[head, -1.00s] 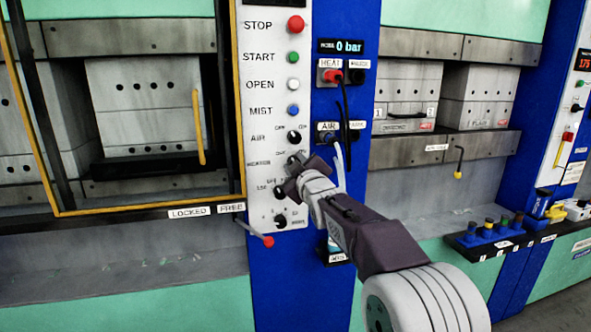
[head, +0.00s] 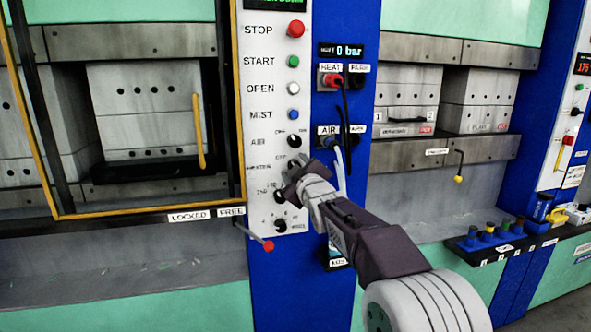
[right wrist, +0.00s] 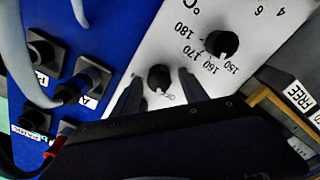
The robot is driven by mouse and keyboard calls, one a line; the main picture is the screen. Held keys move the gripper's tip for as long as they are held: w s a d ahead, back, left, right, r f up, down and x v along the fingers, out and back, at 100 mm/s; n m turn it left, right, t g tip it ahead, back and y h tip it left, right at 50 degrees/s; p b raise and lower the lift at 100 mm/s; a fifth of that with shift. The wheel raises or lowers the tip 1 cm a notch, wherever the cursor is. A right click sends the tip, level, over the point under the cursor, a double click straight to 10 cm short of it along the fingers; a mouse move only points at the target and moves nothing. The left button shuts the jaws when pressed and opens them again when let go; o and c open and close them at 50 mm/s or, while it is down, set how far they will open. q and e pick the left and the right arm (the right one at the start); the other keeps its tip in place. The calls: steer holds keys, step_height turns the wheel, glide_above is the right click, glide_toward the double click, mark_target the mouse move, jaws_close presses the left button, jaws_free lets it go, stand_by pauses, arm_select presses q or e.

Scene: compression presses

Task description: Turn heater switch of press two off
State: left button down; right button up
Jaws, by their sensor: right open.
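The white control panel (head: 262,130) carries buttons above and rotary knobs below. The heater switch (right wrist: 159,78) is a black rotary knob, seen in the right wrist view between my two fingertips, with an OFF mark beside it. In the head view it is hidden behind my gripper, beside the HEATER label (head: 258,168). My right gripper (head: 288,174) is open at the panel, its dark fingers on either side of the knob; whether they touch it I cannot tell. My left gripper is not in view.
The temperature knob (right wrist: 222,43) sits close to the fingers. The AIR knob (head: 294,141) is above and a mode knob (head: 281,226) below. A red-tipped lever (head: 266,244) juts out under the panel. Cables hang from the blue column (head: 350,25) at the right.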

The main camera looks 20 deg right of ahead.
steer(key=s, duration=0.9)
steer(key=shift+a+b, duration=0.4)
steer(key=shift+b, duration=0.05)
steer(key=s+a+f+m+g+y, duration=0.1)
steer(key=a+f+g, duration=0.1)
steer(key=f, duration=0.6)
steer(key=s+a+f+g, duration=0.2)
steer(key=f+g, duration=0.1)
steer(key=f, duration=0.5)
steer(key=s+a+f+m+g+y, duration=0.1)
steer(key=f+g, duration=0.1)
steer(key=f, duration=0.6)
steer(key=s+a+f+m+g, duration=0.1)
steer(key=s+f+m+g, duration=0.3)
steer(key=s+f, duration=0.6)
steer(key=s+a+f+m+g, duration=0.1)
steer(key=s+f+m+g, duration=0.2)
steer(key=s+f+g, duration=0.7)
step_height(320, 180, up, 21)
steer(key=s+t+p, duration=0.2)
steer(key=t+p, duration=0.2)
steer(key=p, duration=1.5)
steer(key=shift+s+d+n, duration=0.15)
steer(key=shift+n, duration=0.15)
